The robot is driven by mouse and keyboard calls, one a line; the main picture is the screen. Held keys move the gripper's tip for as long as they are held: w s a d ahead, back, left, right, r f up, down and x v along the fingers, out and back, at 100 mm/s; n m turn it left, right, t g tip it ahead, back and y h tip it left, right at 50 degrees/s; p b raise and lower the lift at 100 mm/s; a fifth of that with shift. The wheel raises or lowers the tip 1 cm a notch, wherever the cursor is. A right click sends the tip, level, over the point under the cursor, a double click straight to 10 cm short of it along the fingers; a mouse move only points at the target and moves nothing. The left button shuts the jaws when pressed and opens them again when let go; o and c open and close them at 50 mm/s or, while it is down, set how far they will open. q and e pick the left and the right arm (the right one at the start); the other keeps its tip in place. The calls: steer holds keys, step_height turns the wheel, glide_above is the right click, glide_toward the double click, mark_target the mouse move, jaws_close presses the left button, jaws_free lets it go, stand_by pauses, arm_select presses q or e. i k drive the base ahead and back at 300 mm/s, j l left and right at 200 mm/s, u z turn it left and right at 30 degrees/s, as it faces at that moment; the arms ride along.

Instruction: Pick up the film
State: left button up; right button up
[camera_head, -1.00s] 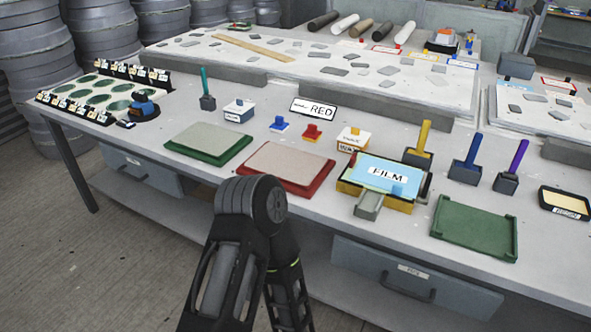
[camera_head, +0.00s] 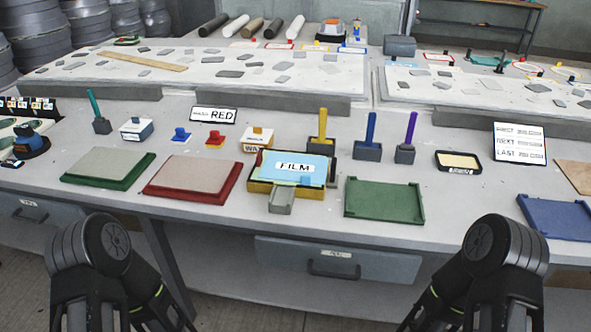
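The film (camera_head: 309,173) is a light blue sheet with a white label reading FILM. It lies on a yellow tray (camera_head: 258,186) with a grey tab at its front, near the middle of the table. My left arm shows at the lower left and my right arm at the lower right, both in front of the table edge and apart from the film. The fingertips of both grippers are not visible.
A red-edged mould (camera_head: 195,178) lies left of the film and a green tray (camera_head: 384,200) right of it. Upright-handled tools, including a yellow one (camera_head: 322,130), stand behind. A blue tray (camera_head: 556,217) and a sign (camera_head: 519,143) are at the right.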

mark_target(305, 170)
steer(key=j+z, duration=0.1)
steer(key=z, duration=0.35)
steer(key=j+z, duration=0.1)
steer(key=z, duration=0.3)
steer(key=j+z, duration=0.1)
steer(key=z, duration=0.35)
steer(key=j+z, duration=0.1)
steer(key=z, duration=0.35)
steer(key=k+j+z, duration=0.1)
steer(key=j+z, duration=0.15)
steer(key=k+j+z, duration=0.1)
steer(key=j+z, duration=0.15)
steer(key=j, duration=0.2)
steer(key=k+j+z, duration=0.25)
steer(key=j+z, duration=0.25)
steer(key=j, duration=0.15)
steer(key=k+j, duration=0.55)
